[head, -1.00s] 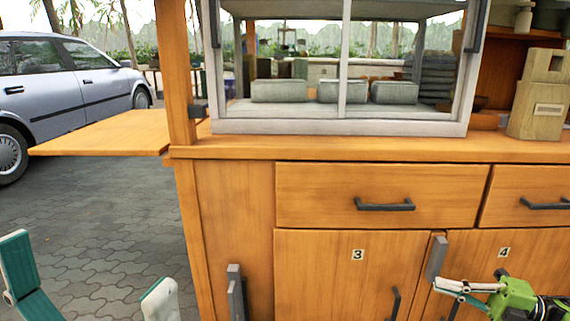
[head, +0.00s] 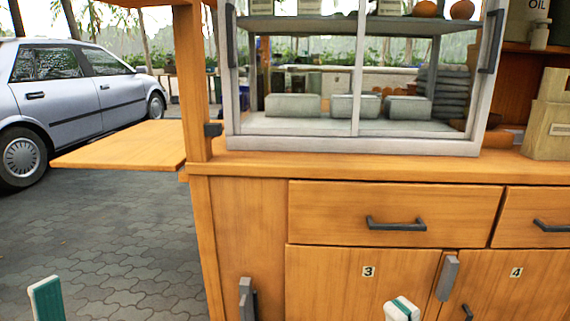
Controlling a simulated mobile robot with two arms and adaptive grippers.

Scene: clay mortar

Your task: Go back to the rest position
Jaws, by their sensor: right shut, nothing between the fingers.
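My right gripper (head: 402,309) shows at the bottom edge, right of centre. Only its white and green fingertips are in view, close together with nothing between them. They appear in front of the cabinet door marked 3. One green and white finger of my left gripper (head: 46,299) stands at the bottom left, over the paving. The rest of that gripper is out of the picture, so its opening does not show.
A wooden counter (head: 240,168) with a drawer (head: 390,205) and numbered doors fills the right. A glass-fronted case (head: 345,148) stands on it. A wooden side shelf (head: 120,147) juts out left. A silver car (head: 80,95) is parked behind. Paving at left is clear.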

